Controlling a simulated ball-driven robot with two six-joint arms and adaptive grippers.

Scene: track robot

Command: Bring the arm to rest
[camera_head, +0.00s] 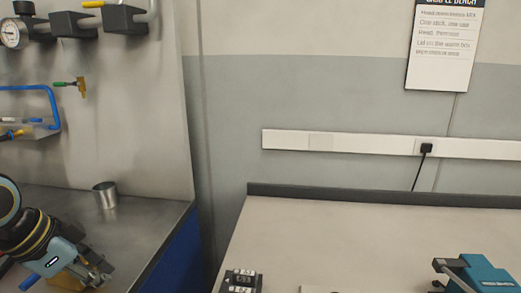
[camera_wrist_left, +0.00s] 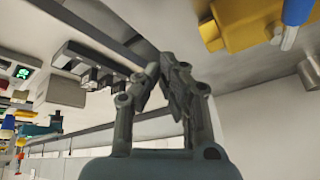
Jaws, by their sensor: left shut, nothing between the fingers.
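My left gripper (camera_head: 98,270) is at the lower left of the head view, low over the grey metal counter (camera_head: 150,225). Its fingers also show in the left wrist view (camera_wrist_left: 166,68), drawn together with nothing between them. A yellow object (camera_head: 65,283) is beside and partly behind the gripper in the head view; a yellow block (camera_wrist_left: 245,22) with a blue part shows at the top right of the wrist view. I cannot tell whether the gripper touches it. My right gripper is in neither view.
A metal cup (camera_head: 105,196) stands on the counter behind the gripper. A light bench (camera_head: 330,235) lies to the right, with a black device (camera_head: 241,281) and a teal device (camera_head: 480,274) at its near edge. Valves and a gauge (camera_head: 12,34) hang on the left wall.

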